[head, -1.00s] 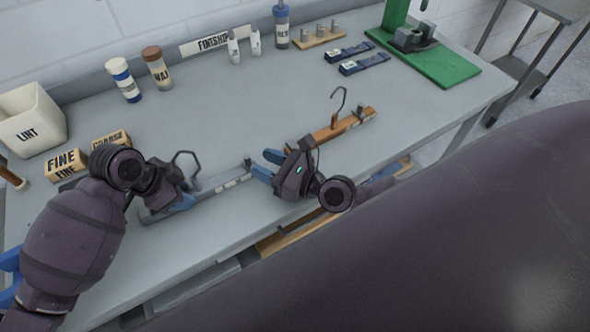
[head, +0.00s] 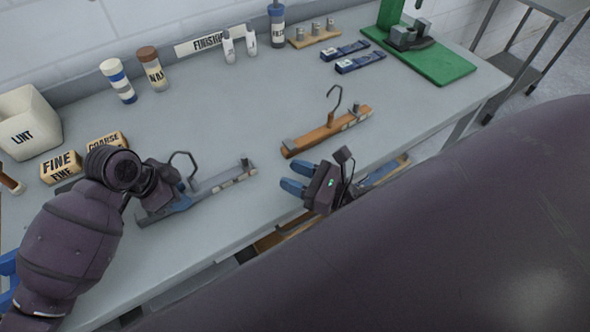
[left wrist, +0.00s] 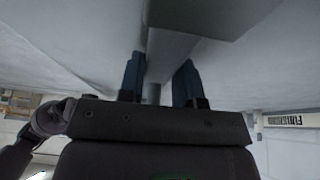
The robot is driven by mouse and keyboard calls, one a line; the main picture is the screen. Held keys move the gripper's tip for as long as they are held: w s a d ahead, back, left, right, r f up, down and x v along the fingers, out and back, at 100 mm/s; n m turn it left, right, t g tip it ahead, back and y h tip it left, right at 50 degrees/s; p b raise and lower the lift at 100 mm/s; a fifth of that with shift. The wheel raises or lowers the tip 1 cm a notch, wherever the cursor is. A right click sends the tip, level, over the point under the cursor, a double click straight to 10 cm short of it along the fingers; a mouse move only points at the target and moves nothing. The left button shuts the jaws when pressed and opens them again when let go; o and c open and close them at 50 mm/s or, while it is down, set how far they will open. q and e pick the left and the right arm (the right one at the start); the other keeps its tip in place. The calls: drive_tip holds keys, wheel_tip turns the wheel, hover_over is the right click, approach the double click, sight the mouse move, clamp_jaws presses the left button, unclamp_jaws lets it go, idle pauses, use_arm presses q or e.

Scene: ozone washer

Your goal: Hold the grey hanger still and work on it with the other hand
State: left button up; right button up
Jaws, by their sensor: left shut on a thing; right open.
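The grey hanger (head: 218,181) lies on the bench at the left front, its hook towards the back. My left gripper (head: 178,203) is shut on the bar near its left end. In the left wrist view the grey hanger (left wrist: 166,55) runs between the two blue fingers. My right gripper (head: 297,178) is open and empty, to the right of the grey hanger near the bench's front edge, apart from it. Its blue fingers point left.
A wooden hanger (head: 327,132) lies behind the right gripper. Sanding blocks (head: 62,166) and a lint bin (head: 30,122) stand at the left, bottles (head: 152,68) along the back, a green press base (head: 430,62) at the back right. The bench middle is clear.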

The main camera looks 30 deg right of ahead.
use_arm(q)
drive_tip(key=o, duration=1.1)
drive_tip(key=shift+r, duration=0.1)
